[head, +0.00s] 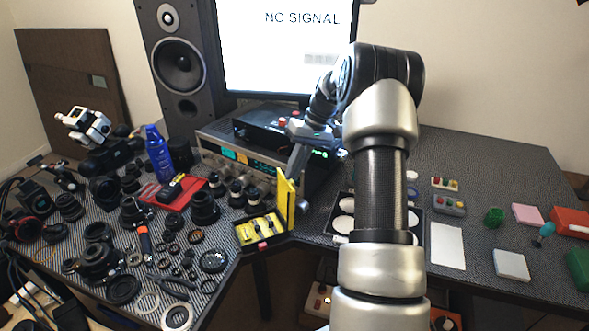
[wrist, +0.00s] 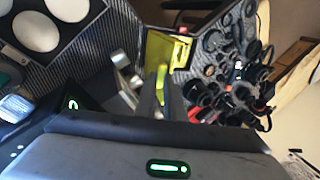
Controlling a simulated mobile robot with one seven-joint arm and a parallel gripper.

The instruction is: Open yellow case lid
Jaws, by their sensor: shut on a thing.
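The yellow case (head: 241,240) sits at the inner corner of the desk, with small tools lying in its tray. Its yellow lid (head: 285,203) stands up steeply along the case's right side, so the case is open. My gripper (head: 295,172) reaches down from the upper right to the lid's top edge and is shut on it. In the wrist view the lid (wrist: 162,76) shows as a narrow yellow strip at my fingers (wrist: 167,90), with the case (wrist: 148,50) beyond. The exact finger contact is partly hidden.
An amplifier (head: 230,158) with a black box on top stands just behind the lid. Many lenses and rings crowd the desk left of the case. A tray with white discs (head: 343,224) lies to the right, partly behind my arm. A monitor (head: 275,60) stands behind.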

